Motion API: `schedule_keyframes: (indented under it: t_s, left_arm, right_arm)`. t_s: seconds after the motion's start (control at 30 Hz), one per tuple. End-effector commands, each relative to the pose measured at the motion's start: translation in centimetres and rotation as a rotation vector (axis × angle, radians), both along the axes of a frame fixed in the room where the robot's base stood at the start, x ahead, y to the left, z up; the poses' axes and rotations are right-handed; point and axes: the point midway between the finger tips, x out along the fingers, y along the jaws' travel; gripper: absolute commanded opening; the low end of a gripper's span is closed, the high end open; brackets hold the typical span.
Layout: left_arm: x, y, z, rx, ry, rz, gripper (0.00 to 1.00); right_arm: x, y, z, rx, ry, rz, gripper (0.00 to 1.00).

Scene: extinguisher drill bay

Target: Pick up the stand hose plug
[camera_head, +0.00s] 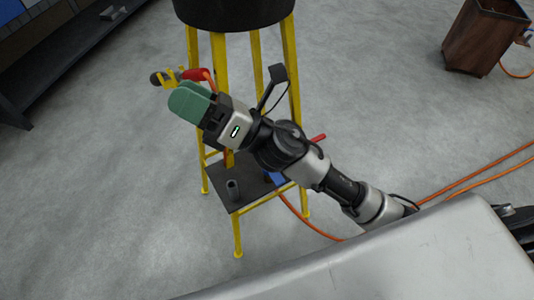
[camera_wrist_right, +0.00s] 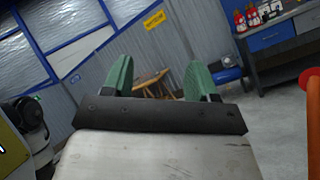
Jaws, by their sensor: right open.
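A red piece with a black end (camera_head: 196,75) sits at a yellow bracket on the left side of the yellow stand (camera_head: 220,62), with an orange hose running down from it. It looks like the stand hose plug, though I cannot be certain. An orange-red round part (camera_wrist_right: 311,79) shows at that view's right edge. My left gripper is out of view.
The stand has a black top (camera_head: 233,8) and a dark lower shelf (camera_head: 250,187) with a grey cylinder (camera_head: 232,189) and a blue item (camera_head: 276,179). Orange hoses (camera_head: 475,178) cross the floor at right. A brown bin (camera_head: 484,38) stands at upper right.

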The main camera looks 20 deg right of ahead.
Motion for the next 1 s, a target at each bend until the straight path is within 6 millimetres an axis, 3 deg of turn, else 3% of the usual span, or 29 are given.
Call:
schedule_keyframes:
  t_s: [0.03, 0.13, 0.23, 0.3, 0.37, 0.5, 0.7, 0.87, 1.0]
  left_arm:
    - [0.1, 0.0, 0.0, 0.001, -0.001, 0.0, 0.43]
    - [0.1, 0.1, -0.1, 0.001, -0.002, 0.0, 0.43]
    - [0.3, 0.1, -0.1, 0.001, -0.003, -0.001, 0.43]
    - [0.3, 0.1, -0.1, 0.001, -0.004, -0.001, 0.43]
    - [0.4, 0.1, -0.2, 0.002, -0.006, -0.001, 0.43]
    - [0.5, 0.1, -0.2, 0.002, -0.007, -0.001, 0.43]
    - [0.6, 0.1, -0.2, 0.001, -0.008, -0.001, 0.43]
    - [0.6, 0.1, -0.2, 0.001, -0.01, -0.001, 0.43]
    - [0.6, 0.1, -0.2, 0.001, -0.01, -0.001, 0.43]
  right_arm:
    - [-1.3, 1.7, 0.2, -0.13, -0.19, 0.055, 0.58]
    - [-4.0, 4.2, -1.2, -0.382, -0.561, 0.172, 0.58]
    - [-5.6, 5.2, -4.3, -0.632, -0.917, 0.306, 0.58]
    - [-5.8, 4.7, -6.9, -0.807, -1.154, 0.417, 0.58]
    - [-5.4, 3.5, -9.3, -0.956, -1.343, 0.524, 0.58]
    - [-2.5, -1.7, -13.3, -1.291, -1.695, 0.833, 0.58]
    - [1.9, -9.7, -14.1, -1.621, -1.889, 1.271, 0.58]
    - [3.2, -12.7, -13.6, -1.715, -1.9, 1.444, 0.58]
    - [3.3, -13.1, -15.4, -1.722, -1.896, 1.471, 0.58]
